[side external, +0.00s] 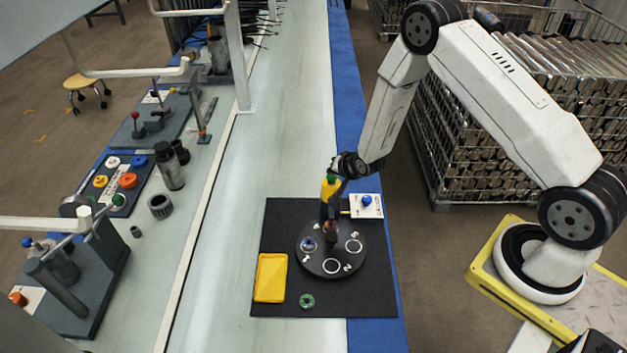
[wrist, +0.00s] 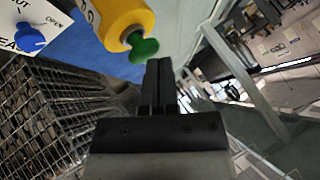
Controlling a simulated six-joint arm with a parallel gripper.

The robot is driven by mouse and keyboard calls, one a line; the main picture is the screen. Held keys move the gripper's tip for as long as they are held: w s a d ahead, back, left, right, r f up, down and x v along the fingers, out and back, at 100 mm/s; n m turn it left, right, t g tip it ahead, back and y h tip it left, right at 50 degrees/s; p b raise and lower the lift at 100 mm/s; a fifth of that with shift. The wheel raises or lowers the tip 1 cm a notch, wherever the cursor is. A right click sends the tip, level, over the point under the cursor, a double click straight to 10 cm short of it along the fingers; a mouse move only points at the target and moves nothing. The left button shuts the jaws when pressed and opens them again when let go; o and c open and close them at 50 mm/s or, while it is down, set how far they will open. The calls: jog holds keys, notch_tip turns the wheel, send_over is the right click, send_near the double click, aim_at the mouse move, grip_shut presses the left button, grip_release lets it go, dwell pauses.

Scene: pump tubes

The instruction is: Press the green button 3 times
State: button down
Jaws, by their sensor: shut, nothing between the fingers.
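A green button (wrist: 143,48) sits on the end of a yellow cylinder (wrist: 125,20) in the wrist view. In the side view the yellow cylinder (side external: 329,190) stands upright at the back of a round black turntable, and its green top is partly hidden by my wrist. My gripper (wrist: 159,64) is shut and empty. Its fingertips are just beside the green button in the wrist view; I cannot tell whether they touch it. In the side view my gripper (side external: 341,181) hangs close by the cylinder's top.
The turntable (side external: 331,269) with white-ringed spots lies on a black mat (side external: 361,300). A yellow tray (side external: 270,277) and a green ring (side external: 307,301) are near the front. A white plate with a blue knob (side external: 367,201) is right of the cylinder. A panel of coloured buttons (side external: 120,180) is far left.

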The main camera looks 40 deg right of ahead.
aim_at(333, 178)
jog(key=shift+f, duration=0.55)
dwell(0.6)
jog(key=shift+r, duration=0.65)
jog(key=shift+r, duration=2.9)
dwell(0.9)
notch_tip(333, 178, up, 3)
jog(key=shift+f, duration=0.15)
dwell(0.3)
